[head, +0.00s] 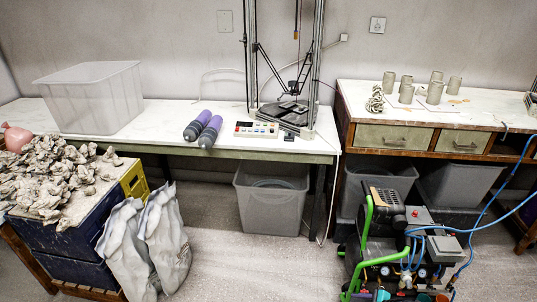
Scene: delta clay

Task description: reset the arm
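Neither my arm nor my gripper shows in the head view, so its pose and whether it is open or shut cannot be seen. The view faces a white worktable (160,143) with a delta clay printer (284,105) standing on it against the wall. A control box with buttons (257,129) sits at the printer's front left. Two purple and dark cylinders (203,129) lie side by side left of the box. An empty clear plastic bin (92,98) stands at the table's left.
A wooden bench (397,138) at right holds several clay cups (435,92). A wheeled machine with a green frame (365,240) and blue hoses stands in front. Clay lumps (50,175) top crates at left, beside white sacks (150,245). The middle floor (240,250) is clear.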

